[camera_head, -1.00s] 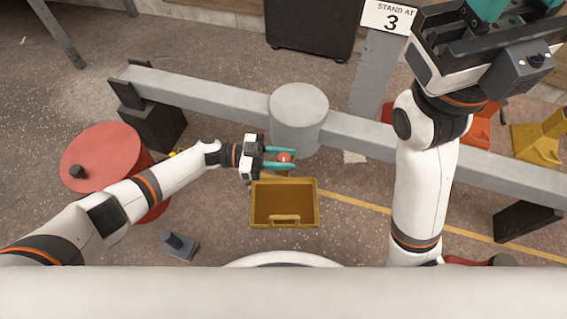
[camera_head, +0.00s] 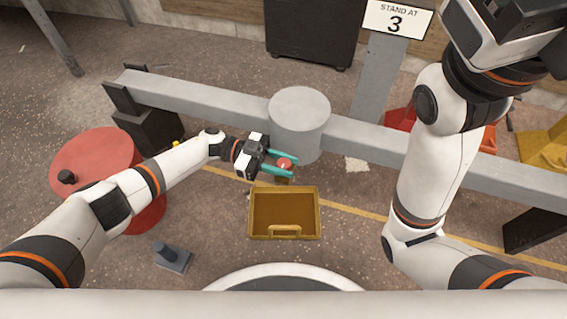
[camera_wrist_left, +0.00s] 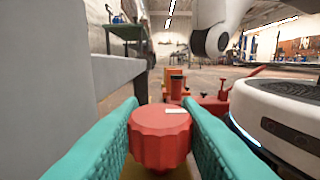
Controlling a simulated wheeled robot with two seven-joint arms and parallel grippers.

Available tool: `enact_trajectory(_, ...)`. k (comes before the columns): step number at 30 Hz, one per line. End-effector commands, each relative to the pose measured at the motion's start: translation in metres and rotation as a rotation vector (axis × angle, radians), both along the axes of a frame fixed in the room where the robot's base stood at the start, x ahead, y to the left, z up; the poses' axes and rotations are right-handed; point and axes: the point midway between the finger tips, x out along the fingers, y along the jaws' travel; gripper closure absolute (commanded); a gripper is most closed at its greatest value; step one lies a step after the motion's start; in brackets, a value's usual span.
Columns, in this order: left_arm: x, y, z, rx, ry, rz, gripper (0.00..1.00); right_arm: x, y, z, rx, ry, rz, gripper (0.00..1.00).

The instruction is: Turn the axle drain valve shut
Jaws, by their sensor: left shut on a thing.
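The valve has a red, ridged knob (camera_head: 285,163) with a small white mark on its top. It sits beside the round grey housing (camera_head: 299,112) in the middle of the long grey axle beam (camera_head: 200,100). My left gripper (camera_head: 281,164) is shut on the knob, with one teal finger on each side. In the left wrist view the knob (camera_wrist_left: 159,137) fills the space between the fingers. The valve body under the knob is mostly hidden.
A yellow tray (camera_head: 312,225) stands on the floor just below the valve in the picture. A red drum (camera_head: 95,160) stands at left, near a small grey stand (camera_head: 173,257). A sign reading "STAND AT 3" (camera_head: 397,20) is at the top.

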Motion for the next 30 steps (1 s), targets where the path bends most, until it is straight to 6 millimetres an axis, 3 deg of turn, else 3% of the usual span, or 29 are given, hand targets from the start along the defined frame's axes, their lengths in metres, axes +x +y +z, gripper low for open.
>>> enact_trajectory(1, 0.0, -0.001, 0.001, -0.003, 0.0, -0.002, 0.68, 0.0, 0.0, 0.0, 0.0, 0.0, 0.0, 0.64)
enact_trajectory(5, 0.0, -0.001, 0.001, -0.002, 0.0, -0.002, 0.48, 0.0, 0.0, 0.0, 0.0, 0.0, 0.0, 0.64)
enact_trajectory(17, 0.004, 0.008, 0.001, 0.001, 0.0, 0.002, 0.48, 0.0, 0.0, 0.002, 0.0, -0.003, 0.001, 0.64)
enact_trajectory(30, 0.032, 0.09, -0.001, 0.001, 0.0, 0.002, 0.48, 0.007, -0.001, -0.006, 0.004, 0.029, 0.002, 0.64)
